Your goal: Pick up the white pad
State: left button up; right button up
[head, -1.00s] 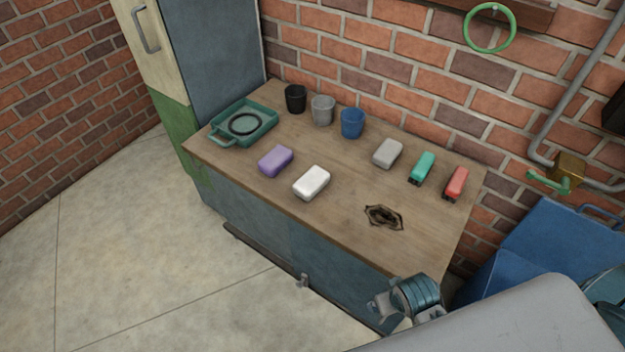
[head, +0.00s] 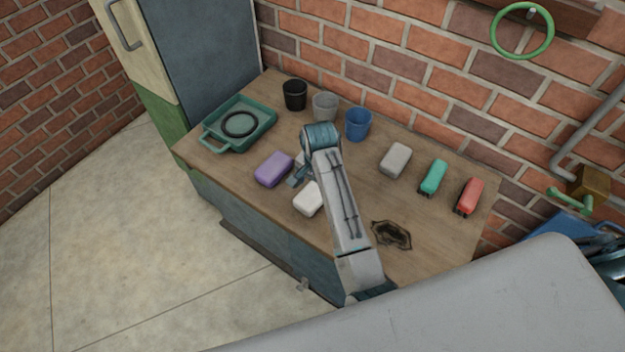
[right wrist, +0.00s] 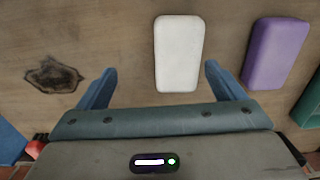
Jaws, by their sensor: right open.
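The white pad (head: 307,199) lies flat on the wooden worktop near its front edge, partly hidden by my right arm in the head view. It also shows whole in the right wrist view (right wrist: 178,50). My right gripper (head: 297,177) is above the worktop between the white pad and the purple pad (head: 273,169). In the right wrist view its two fingers are spread wide and empty, and the white pad lies below and ahead of them, closer to the right finger. My left gripper is not in view.
A teal tray (head: 212,143) holding a dark ring is at the left. Black (head: 295,95), grey and blue (head: 358,124) cups stand at the back. A grey pad (head: 396,160), green (head: 433,177) and red (head: 470,195) items and a dark stain (head: 391,235) are to the right.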

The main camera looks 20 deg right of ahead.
aim_at(314, 192)
jog(key=shift+w+a+r+m, duration=0.15)
jog(key=shift+w+a+r, duration=0.1)
jog(key=shift+w+r, duration=0.2)
jog(key=shift+w+a+r+m, duration=0.2)
jog(key=shift+w+r, duration=0.1)
jog(key=shift+w, duration=0.25)
jog(key=shift+w+a+r, duration=0.15)
jog(key=shift+w+r, duration=0.05)
jog(key=shift+r, duration=0.05)
jog(key=shift+f, duration=0.25)
jog(key=f, duration=0.1)
jog(key=f+p, duration=0.1)
jog(key=f, duration=0.1)
jog(key=shift+s+f, duration=0.2)
jog(key=shift+f, duration=0.1)
jog(key=shift+w+f+p, duration=0.1)
jog(key=shift+f+p, duration=0.2)
jog(key=shift+f, duration=0.05)
jog(key=f+p, duration=0.1)
jog(key=w+d+f+p, duration=0.1)
jog(key=shift+f, duration=0.35)
notch_tip(314, 192, down, 2)
jog(key=shift+d+f, duration=0.1)
jog(key=shift+f, duration=0.2)
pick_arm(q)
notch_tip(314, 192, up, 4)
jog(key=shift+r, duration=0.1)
pick_arm(e)
jog(key=c, duration=1.1)
